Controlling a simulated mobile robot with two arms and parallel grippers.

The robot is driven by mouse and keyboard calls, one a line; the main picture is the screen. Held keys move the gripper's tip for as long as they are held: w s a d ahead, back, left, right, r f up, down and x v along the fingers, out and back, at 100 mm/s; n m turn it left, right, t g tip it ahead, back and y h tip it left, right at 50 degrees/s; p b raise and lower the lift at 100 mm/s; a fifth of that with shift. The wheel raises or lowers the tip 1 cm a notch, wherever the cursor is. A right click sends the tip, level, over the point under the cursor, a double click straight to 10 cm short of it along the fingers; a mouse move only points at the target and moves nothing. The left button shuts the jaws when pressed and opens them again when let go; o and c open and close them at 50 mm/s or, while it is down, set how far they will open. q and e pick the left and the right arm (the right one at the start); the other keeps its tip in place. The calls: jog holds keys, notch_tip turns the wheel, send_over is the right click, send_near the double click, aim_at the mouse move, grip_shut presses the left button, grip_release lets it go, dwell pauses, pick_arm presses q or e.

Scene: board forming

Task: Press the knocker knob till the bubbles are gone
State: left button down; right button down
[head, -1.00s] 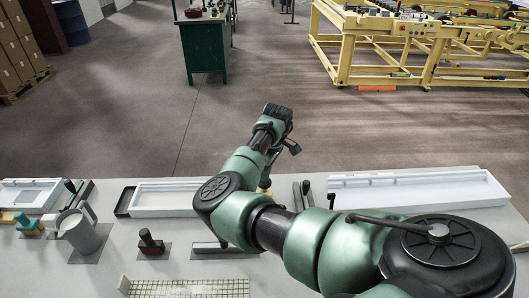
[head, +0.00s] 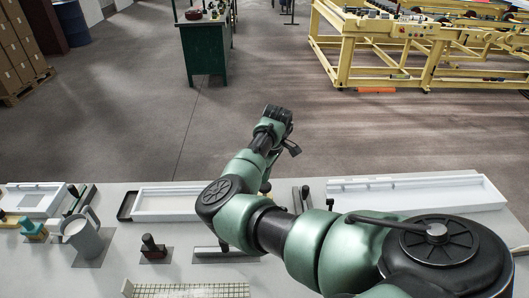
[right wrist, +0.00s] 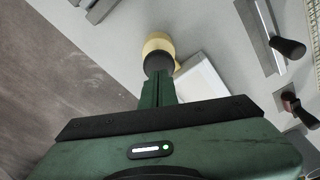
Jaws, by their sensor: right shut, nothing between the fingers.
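The knocker knob is a dark rounded piece (right wrist: 158,62) with a tan round part (right wrist: 158,43) beyond it, at the top middle of the right wrist view. My right gripper (right wrist: 160,78) is shut with nothing between its fingers. Its fingertips point at the dark knob and overlap it in the picture; I cannot tell whether they touch. A white tray (head: 165,203) lies there, partly behind the arm. No bubbles can be made out. My left gripper is out of view.
A grey jug (head: 82,238), a black-handled tool (head: 152,246) and a white mesh-lined piece (head: 190,290) stand on the left half of the table. A long white tray (head: 420,191) lies at the right. Bare table lies between the tools.

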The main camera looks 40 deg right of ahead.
dwell(0.3)
notch_tip(320, 180, up, 5)
jog(key=p, duration=0.4)
jog(key=shift+f+p, duration=0.2)
jog(key=shift+p, duration=0.15)
jog(key=shift+r, duration=1.15)
